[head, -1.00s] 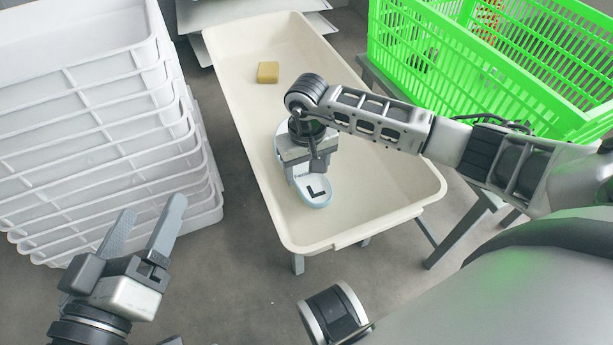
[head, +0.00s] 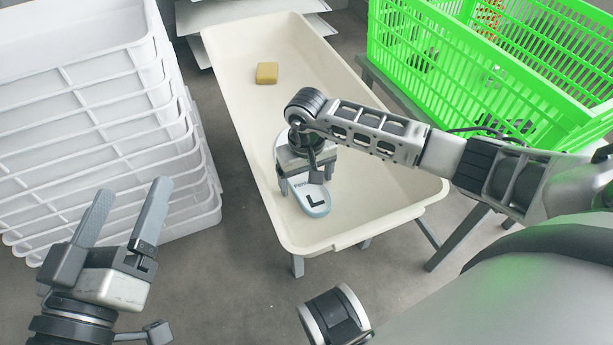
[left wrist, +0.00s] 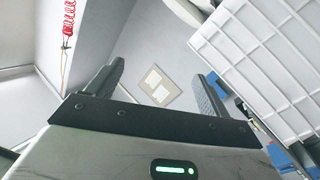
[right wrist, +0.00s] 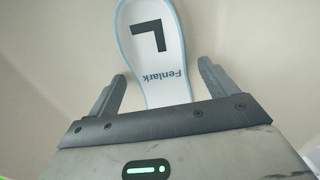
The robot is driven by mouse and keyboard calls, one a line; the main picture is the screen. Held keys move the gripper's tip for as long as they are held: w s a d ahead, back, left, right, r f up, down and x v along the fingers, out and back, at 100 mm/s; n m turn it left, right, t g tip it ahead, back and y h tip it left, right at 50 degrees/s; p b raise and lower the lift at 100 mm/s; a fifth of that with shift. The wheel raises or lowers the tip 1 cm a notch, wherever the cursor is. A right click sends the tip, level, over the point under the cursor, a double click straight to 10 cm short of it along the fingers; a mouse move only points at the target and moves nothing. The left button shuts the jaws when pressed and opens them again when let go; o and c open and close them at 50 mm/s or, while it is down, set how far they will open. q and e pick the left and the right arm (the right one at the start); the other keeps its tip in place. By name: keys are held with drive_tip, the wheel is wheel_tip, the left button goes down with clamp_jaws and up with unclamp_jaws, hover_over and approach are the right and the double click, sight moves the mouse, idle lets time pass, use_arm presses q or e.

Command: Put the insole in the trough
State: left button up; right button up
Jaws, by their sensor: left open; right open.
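The insole (head: 316,201) is white with a light blue edge and a black L mark. It lies in the cream trough (head: 373,230), toward its near end. My right gripper (head: 304,188) is open above the insole, with the insole's heel end partly hidden under it. In the right wrist view the insole (right wrist: 152,50) shows the word Fenlark and lies between and beyond the open fingers (right wrist: 158,85), apart from both. My left gripper (head: 130,215) is open and empty, left of the trough. Its fingers (left wrist: 158,85) also show in the left wrist view, with nothing between them.
A yellow block (head: 267,73) lies at the trough's far end. A stack of white crates (head: 100,130) stands left of the trough. A bright green crate (head: 500,80) stands at the right. The trough floor between block and insole is largely clear.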

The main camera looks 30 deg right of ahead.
drive_tip(key=shift+r, duration=0.2)
wheel_tip(320, 180, up, 3)
drive_tip(key=shift+r+p, duration=0.1)
drive_tip(key=shift+p, duration=0.7)
use_arm(q)
drive_tip(key=f+g+p, duration=0.1)
drive_tip(key=s+f+g+y+p, duration=0.1)
drive_tip(key=f, duration=0.1)
drive_tip(key=shift+s+a+y, duration=0.1)
drive_tip(key=shift+s+y, duration=0.05)
drive_tip(key=shift+y, duration=0.15)
use_arm(e)
wheel_tip(320, 180, up, 9)
drive_tip(key=shift+f, duration=0.2)
use_arm(q)
drive_tip(key=shift+p, duration=0.3)
